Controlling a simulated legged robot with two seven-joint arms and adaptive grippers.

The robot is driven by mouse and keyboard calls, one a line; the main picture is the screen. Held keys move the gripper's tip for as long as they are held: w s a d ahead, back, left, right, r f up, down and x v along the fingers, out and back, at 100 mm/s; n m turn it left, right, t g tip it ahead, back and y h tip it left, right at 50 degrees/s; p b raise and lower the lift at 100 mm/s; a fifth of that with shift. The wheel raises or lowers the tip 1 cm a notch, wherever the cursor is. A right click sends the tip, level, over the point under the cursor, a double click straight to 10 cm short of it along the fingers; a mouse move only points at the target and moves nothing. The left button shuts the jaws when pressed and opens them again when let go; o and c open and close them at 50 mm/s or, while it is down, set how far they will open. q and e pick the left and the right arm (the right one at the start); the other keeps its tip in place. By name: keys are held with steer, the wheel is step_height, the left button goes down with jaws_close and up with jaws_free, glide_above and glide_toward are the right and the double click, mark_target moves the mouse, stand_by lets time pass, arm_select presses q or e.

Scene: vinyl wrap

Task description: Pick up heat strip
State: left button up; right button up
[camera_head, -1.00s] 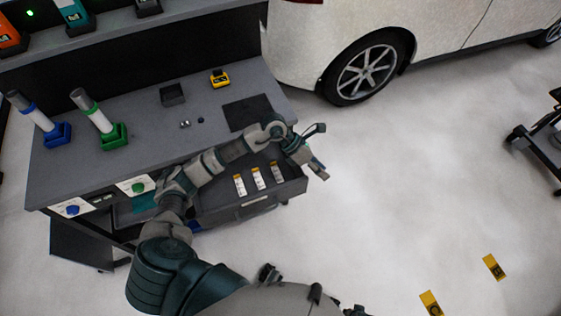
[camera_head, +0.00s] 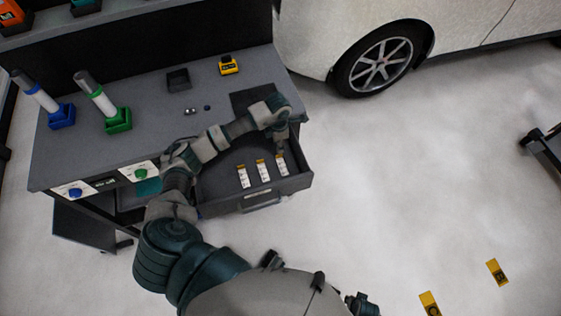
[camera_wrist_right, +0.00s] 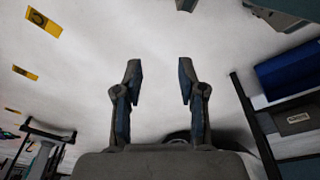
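Three white strips with yellow ends, likely the heat strips, lie in the open drawer (camera_head: 222,209): a left one (camera_head: 242,177), a middle one (camera_head: 263,171) and a right one (camera_head: 282,166). My left gripper (camera_head: 281,147) points down over the drawer, at the far end of the right strip. It is small and dark there, so I cannot tell its opening or whether it touches the strip. My right gripper (camera_wrist_right: 158,72) is open and empty in the right wrist view, its fingers apart above pale floor, away from the strips.
The grey workbench (camera_head: 150,175) carries a blue-based tool (camera_head: 61,116), a green-based tool (camera_head: 118,120), a dark box (camera_head: 178,80) and a yellow device (camera_head: 228,66). A white car (camera_head: 330,30) stands behind right. The floor right of the drawer is clear.

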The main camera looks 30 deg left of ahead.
mark_target(278, 157)
arm_select(q)
steer(key=f, duration=0.3)
steer(key=d+f, duration=0.1)
steer(key=f, duration=0.1)
steer(key=shift+s+f, duration=0.25)
steer(key=shift+s, duration=0.15)
steer(key=shift+a, duration=0.15)
steer(key=shift+c, duration=0.7)
steer(key=shift+a, duration=0.15)
jaws_close()
